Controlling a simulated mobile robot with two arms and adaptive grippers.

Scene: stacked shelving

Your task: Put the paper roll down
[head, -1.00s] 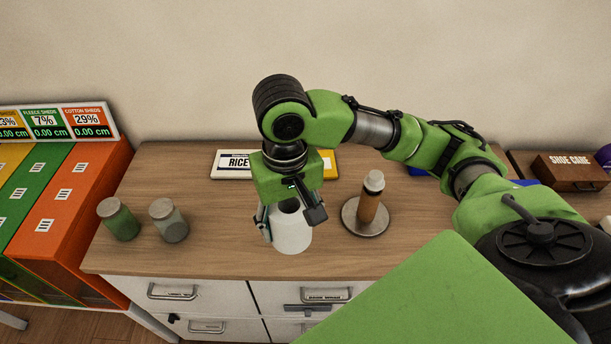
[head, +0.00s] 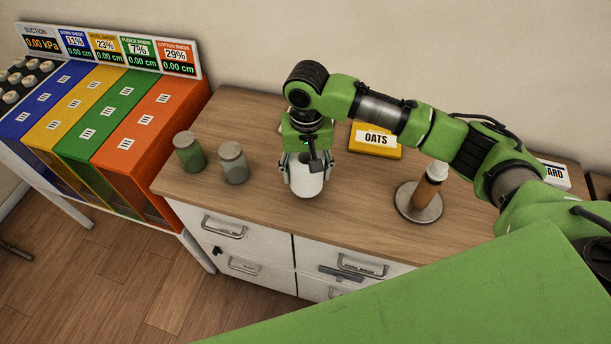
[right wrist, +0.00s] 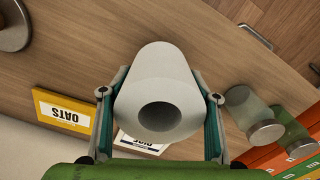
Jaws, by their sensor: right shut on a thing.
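The white paper roll (head: 306,184) is a short cylinder with a dark hole in its top end. It is upright over the wooden counter (head: 262,235), between the glass jars and the round stand. My right gripper (head: 304,172) points down with its fingers shut on the roll's sides. The right wrist view shows the roll (right wrist: 163,75) between the two fingers, hole end towards the camera. I cannot tell whether its lower end touches the counter. My left gripper is not in view.
A green jar (head: 189,155) and a greyish jar (head: 233,165) stand left of the roll. A yellow OATS box (head: 374,151) lies behind; a RICE box shows in the wrist view (right wrist: 141,143).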

